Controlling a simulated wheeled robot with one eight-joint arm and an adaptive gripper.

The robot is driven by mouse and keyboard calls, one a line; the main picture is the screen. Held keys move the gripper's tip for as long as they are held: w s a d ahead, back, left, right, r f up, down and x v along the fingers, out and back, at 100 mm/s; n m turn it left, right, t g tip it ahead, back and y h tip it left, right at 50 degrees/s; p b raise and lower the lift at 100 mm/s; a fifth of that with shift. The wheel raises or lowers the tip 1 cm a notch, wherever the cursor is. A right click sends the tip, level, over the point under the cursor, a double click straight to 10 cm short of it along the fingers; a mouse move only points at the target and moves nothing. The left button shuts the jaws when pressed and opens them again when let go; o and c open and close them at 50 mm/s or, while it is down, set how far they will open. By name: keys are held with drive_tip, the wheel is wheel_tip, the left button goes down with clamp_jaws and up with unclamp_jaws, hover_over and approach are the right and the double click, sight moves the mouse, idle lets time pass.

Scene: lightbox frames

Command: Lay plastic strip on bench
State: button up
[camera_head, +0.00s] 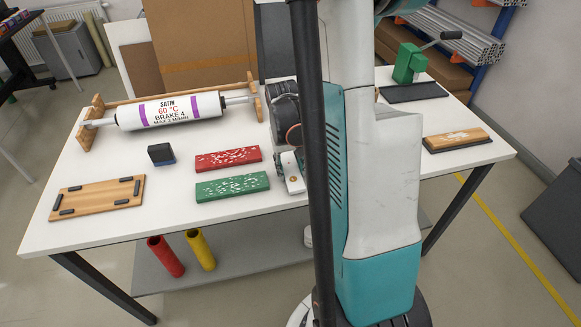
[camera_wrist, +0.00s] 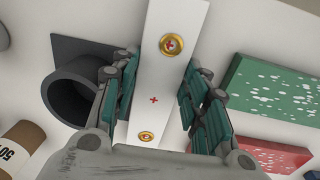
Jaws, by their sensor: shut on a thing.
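The plastic strip (camera_wrist: 154,100) is a flat white bar with two brass-ringed holes and small red crosses. In the wrist view it runs between the teal-padded fingers of my gripper (camera_wrist: 160,75), which is shut on it. In the head view the strip's lower end (camera_head: 292,176) shows at the left of my arm, over the white bench (camera_head: 225,222), right of the red and green blocks. I cannot tell whether the strip touches the bench.
A red speckled block (camera_head: 227,158) and a green one (camera_head: 232,186) lie close left of the strip. A dark tube on a square plate (camera_wrist: 80,95) stands beside my gripper. A wooden board (camera_head: 98,197) lies far left. The bench's front middle is clear.

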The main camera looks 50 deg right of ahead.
sight(291, 170)
wheel_tip(291, 170, up, 19)
drive_tip(key=p, duration=0.6)
drive_tip(key=w+a+f+n+p, duration=0.1)
drive_tip(key=w+a, duration=0.3)
drive_tip(key=a, duration=0.4)
drive_tip(key=w+a+f+n+p, duration=0.1)
drive_tip(key=w+a+f+n, duration=0.2)
drive_tip(key=a, duration=0.6)
drive_tip(key=w+a+f+n+p, duration=0.1)
drive_tip(key=w+a+f+n, duration=0.1)
drive_tip(key=w+a, duration=0.3)
drive_tip(key=a+f, duration=0.1)
drive_tip(key=a, duration=0.3)
drive_tip(key=shift+a+f+t, duration=0.15)
drive_tip(key=shift+f+t, duration=0.05)
drive_tip(key=shift+t, duration=0.1)
drive_tip(key=p, duration=0.4)
drive_tip(key=shift+s+r, duration=0.25)
drive_tip(key=shift+s, duration=0.15)
